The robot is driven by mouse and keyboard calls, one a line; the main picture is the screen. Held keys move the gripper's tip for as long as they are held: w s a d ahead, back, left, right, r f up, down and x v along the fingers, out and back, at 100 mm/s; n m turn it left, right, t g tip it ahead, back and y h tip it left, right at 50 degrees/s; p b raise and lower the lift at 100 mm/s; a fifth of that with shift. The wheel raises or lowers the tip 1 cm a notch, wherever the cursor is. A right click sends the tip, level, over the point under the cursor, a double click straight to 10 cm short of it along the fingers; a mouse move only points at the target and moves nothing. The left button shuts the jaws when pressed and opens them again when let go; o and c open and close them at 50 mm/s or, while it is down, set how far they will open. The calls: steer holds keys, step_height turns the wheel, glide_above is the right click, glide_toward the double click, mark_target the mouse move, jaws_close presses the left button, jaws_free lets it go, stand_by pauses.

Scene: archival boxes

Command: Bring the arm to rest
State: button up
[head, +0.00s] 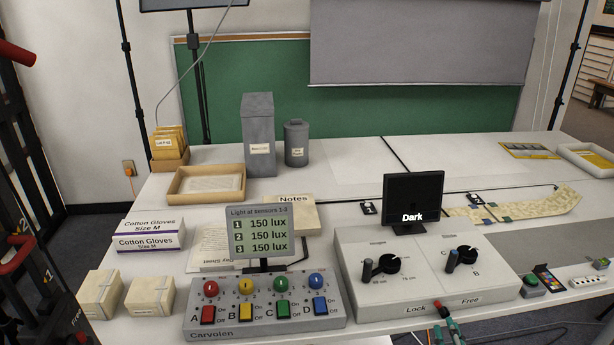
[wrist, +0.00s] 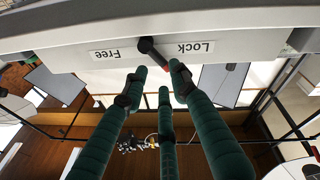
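My gripper (head: 444,326) has green fingers and is at the front edge of the grey console (head: 358,297), low in the head view. In the wrist view my gripper (wrist: 158,75) has its three fingers spread apart, with open space between them. A small dark lever with a red end (wrist: 155,54) is on the console's front face, tilted toward the Lock label (wrist: 196,48) and away from the Free label (wrist: 107,54). The red end lies between the fingertips in that view; whether a finger touches it I cannot tell. No object is visibly held.
The console carries two black knobs and a screen reading "Dark" (head: 414,199). A switch box (head: 265,322) with coloured buttons stands to its left, with a lux display (head: 260,235). Small boxes (head: 150,297) and glove boxes (head: 150,235) are at left. Cables hang along the front edge at right.

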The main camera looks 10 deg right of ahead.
steer(key=shift+x, duration=2.45)
glide_toward(442, 307)
steer(key=x, duration=0.7)
steer(key=shift+w+f, duration=0.1)
steer(key=shift+w, duration=0.2)
steer(key=shift+w+d+m, duration=0.15)
steer(key=shift+w+m, duration=0.15)
steer(key=shift+d+r+m+h, duration=0.1)
steer(key=shift+m+h, duration=0.05)
steer(key=shift+m, duration=0.4)
steer(key=shift+d+r+m+h, duration=0.15)
steer(key=shift+m, duration=0.4)
steer(key=shift+s+p, duration=0.1)
steer(key=shift+p, duration=0.2)
